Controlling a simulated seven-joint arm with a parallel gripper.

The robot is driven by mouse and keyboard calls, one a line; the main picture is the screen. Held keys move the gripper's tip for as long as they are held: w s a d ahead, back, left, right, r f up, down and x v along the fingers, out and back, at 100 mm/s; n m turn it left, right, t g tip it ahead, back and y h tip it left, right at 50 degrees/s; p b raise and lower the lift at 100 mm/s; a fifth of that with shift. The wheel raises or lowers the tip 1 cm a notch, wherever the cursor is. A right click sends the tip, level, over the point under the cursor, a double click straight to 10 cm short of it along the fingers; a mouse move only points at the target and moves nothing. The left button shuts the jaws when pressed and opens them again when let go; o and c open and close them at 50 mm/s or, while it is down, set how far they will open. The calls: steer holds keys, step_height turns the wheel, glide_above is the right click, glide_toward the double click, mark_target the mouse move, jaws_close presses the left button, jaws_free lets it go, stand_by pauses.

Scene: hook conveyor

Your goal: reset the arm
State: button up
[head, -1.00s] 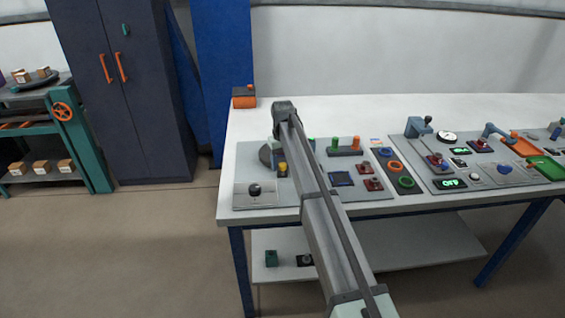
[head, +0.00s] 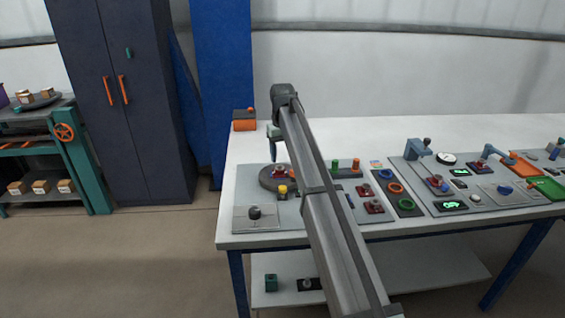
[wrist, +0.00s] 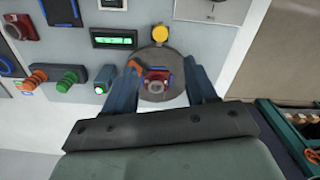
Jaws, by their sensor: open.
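My arm reaches over the left end of the white table (head: 240,160). My gripper (wrist: 160,72) is open, with its two blue-grey fingers apart and nothing seen between their tips; in the head view it is partly behind my arm. Below it is a round grey disc (wrist: 176,90) with a small red and grey part (wrist: 156,78) on it. The disc also shows in the head view (head: 266,184) on the left panel. The gripper is above the disc, seemingly apart from it.
A yellow button (wrist: 160,34) is beside the disc. Panels with coloured rings, switches and levers fill the table to the right, including a blue-grey lever post (head: 414,149). An orange and black box (head: 244,121) stands at the back left corner.

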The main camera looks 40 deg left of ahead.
steer(key=shift+r, duration=0.3)
stand_by(0.4)
